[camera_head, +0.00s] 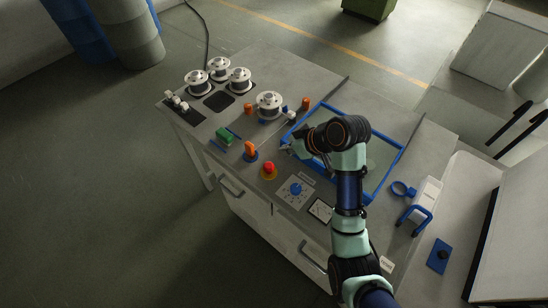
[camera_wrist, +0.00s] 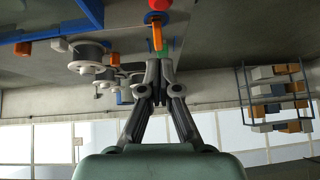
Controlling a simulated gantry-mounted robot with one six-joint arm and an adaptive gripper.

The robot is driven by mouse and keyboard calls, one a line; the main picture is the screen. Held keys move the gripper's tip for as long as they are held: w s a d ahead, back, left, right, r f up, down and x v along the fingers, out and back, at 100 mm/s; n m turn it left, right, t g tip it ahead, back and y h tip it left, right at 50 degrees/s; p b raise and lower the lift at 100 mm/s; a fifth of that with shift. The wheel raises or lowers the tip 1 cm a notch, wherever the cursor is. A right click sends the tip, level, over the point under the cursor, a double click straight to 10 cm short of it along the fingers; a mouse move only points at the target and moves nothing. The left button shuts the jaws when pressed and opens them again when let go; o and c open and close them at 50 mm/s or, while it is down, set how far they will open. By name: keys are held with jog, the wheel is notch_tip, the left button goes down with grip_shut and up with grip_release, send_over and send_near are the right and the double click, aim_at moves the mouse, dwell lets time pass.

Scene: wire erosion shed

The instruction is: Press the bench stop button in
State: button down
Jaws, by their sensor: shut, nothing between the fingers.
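The bench stop button (camera_head: 268,167) is a red mushroom head on a yellow base, near the bench's front edge in the head view. In the wrist view the red button (camera_wrist: 159,5) shows only partly, cut by the top edge. My gripper (camera_head: 287,147) is to the upper right of the button in the head view, apart from it. In the wrist view my gripper (camera_wrist: 157,67) has its fingers together with nothing between them. Whether the button is pressed in cannot be told.
An orange lever (camera_head: 250,150) on a blue base stands left of the button. A green block (camera_head: 224,136), several wire spools (camera_head: 268,104) and a blue-framed tray (camera_head: 384,175) are on the bench. A blue dial (camera_head: 296,189) lies right of the button. A rack (camera_wrist: 277,95) shows in the wrist view.

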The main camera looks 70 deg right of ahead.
jog(key=b, duration=0.1)
send_over(272, 168)
jog(key=f, duration=0.7)
jog(key=shift+w+d, duration=0.15)
jog(key=shift+d, duration=0.1)
notch_tip(272, 168, down, 4)
jog(key=shift+a+r+b, duration=0.1)
jog(key=shift+r+b, duration=0.05)
jog(key=shift+b, duration=0.3)
jog(key=shift+f, duration=0.35)
jog(key=shift+a+f, duration=0.15)
jog(key=shift+f, duration=1.25)
jog(key=r+p, duration=0.1)
jog(key=r, duration=0.1)
jog(key=r+p, duration=0.4)
jog(key=shift+w+d+r, duration=0.1)
jog(key=shift+d+r, duration=0.15)
jog(key=shift+d, duration=0.1)
jog(key=v, duration=0.9)
jog(key=shift+s, duration=0.2)
jog(key=shift+f, duration=0.1)
